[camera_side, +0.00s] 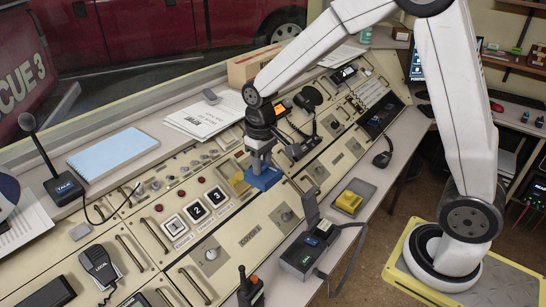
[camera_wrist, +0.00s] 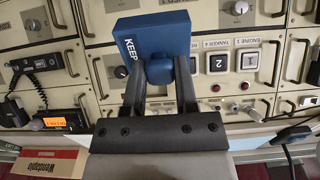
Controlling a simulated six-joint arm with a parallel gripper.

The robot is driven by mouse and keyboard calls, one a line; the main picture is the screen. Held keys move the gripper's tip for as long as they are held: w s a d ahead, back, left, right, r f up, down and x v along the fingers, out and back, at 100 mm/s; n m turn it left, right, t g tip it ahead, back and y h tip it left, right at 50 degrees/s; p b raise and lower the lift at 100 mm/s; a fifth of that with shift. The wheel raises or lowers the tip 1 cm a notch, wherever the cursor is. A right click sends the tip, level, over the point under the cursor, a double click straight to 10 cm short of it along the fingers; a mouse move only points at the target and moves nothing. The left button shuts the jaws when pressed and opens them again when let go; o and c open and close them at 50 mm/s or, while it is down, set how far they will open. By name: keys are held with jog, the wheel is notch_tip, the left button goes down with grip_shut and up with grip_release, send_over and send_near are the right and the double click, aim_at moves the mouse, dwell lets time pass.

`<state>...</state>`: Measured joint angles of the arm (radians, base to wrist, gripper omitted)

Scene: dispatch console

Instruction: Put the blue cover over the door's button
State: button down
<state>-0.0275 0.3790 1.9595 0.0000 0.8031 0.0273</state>
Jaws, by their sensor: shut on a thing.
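My gripper (camera_side: 262,160) is shut on the blue cover (camera_side: 264,180). In the wrist view my gripper (camera_wrist: 160,76) holds the blue cover (camera_wrist: 146,27) by its raised blue knob, and "KEEP" shows on its side. The cover is over or just above the panel; a gap cannot be made out. Beside it to the left are square numbered buttons in white frames: 1 (camera_side: 175,226), 2 (camera_side: 195,211) and 3 (camera_side: 215,196). Which one works the door cannot be told.
A grey box with a yellow button (camera_side: 348,201) sits at the console's front edge. A handset (camera_side: 383,154), papers (camera_side: 207,116), a blue notebook (camera_side: 113,155) and a desk microphone (camera_side: 62,186) lie around.

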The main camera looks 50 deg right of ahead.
jog(key=r, duration=0.1)
jog(key=w+a+r, duration=0.1)
jog(key=r, duration=0.1)
jog(key=w+r, duration=0.1)
jog(key=shift+w+a+r, duration=0.25)
jog(key=shift+a, duration=0.1)
jog(key=shift+w+a+r, duration=0.2)
jog(key=shift+w+a, duration=0.3)
jog(key=shift+w, duration=0.3)
jog(key=shift+w+a+r, duration=0.2)
jog(key=shift+w+a, duration=0.25)
jog(key=shift+w, duration=0.3)
jog(key=shift+w+a+r, duration=0.2)
jog(key=shift+w+a, duration=0.3)
jog(key=shift+w, duration=0.3)
jog(key=shift+t, duration=3.3)
jog(key=shift+m, duration=4.5)
